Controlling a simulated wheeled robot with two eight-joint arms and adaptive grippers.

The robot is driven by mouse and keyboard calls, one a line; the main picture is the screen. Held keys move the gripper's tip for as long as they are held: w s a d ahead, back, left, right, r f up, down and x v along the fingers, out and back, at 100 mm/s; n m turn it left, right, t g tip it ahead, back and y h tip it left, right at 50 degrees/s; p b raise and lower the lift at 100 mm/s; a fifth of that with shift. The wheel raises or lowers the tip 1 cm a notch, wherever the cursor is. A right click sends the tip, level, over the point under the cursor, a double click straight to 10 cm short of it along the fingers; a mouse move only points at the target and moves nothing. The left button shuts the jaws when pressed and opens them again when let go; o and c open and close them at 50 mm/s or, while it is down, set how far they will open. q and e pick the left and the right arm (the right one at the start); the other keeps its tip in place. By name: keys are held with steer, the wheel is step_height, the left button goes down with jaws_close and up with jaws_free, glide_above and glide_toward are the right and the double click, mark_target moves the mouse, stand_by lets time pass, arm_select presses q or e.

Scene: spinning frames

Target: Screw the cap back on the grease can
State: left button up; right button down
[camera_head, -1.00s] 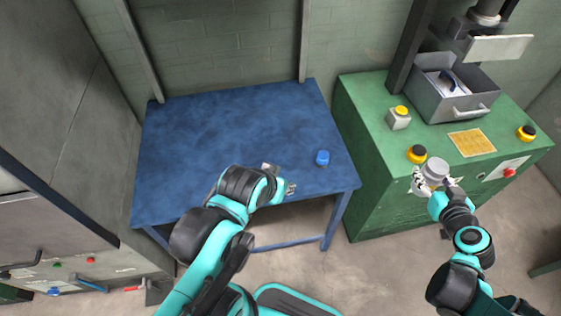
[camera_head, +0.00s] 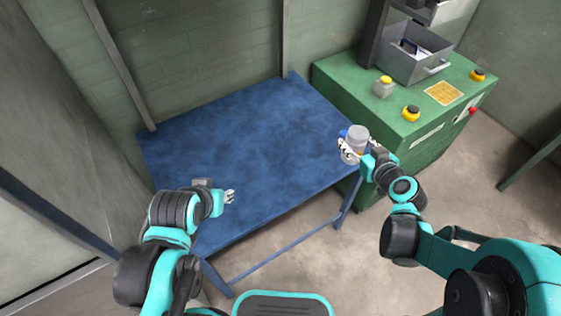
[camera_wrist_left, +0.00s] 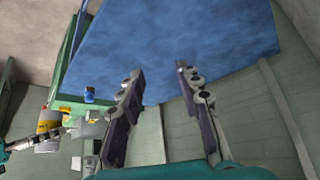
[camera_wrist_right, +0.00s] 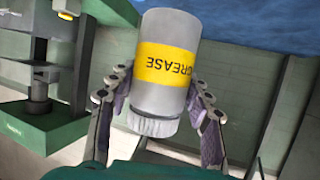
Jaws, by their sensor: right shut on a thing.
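The grease can (camera_head: 354,146) is a grey cylinder with a yellow label reading GREASE, shown large in the right wrist view (camera_wrist_right: 168,62). My right gripper (camera_head: 351,150) is shut around it and holds it upright near the table's right corner. The can's ribbed grey upper end (camera_wrist_right: 152,123) is uncovered. The blue cap (camera_head: 343,133) is mostly hidden behind the can in the head view. It shows more clearly in the left wrist view (camera_wrist_left: 88,95). My left gripper (camera_head: 229,196) is open and empty at the left part of the blue table, well away from the cap.
The blue table (camera_head: 250,130) is otherwise mostly bare. A green machine cabinet (camera_head: 335,80) with a grey drawer-like bin (camera_head: 415,65) and yellow buttons (camera_head: 411,112) stands close beyond its right side. Concrete walls border the back.

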arm_select(q)
steer(key=shift+o, duration=0.4)
steer(key=shift+d, duration=0.2)
arm_select(e)
steer(key=shift+w+d, duration=0.1)
steer(key=shift+d, duration=0.15)
arm_select(q)
steer(key=o, duration=0.6)
steer(key=shift+c, duration=0.2)
arm_select(e)
steer(key=shift+w+a+f, duration=0.1)
steer(key=shift+w, duration=0.05)
arm_select(q)
steer(key=shift+o, duration=1)
step_height(320, 180, down, 3)
steer(key=b, duration=0.2)
steer(key=shift+w+r+b, duration=0.1)
steer(key=shift+r+b, duration=0.1)
steer(key=shift+b, duration=0.1)
arm_select(e)
steer(key=w+a+f+n+g+y, duration=0.3)
steer(key=w+a+f+n+y, duration=0.1)
steer(key=w, duration=0.6)
steer(key=shift+w+a+n+y, duration=0.2)
steer(key=shift+a+n+y, duration=0.6)
steer(key=shift+a, duration=0.25)
steer(key=shift+f, duration=0.1)
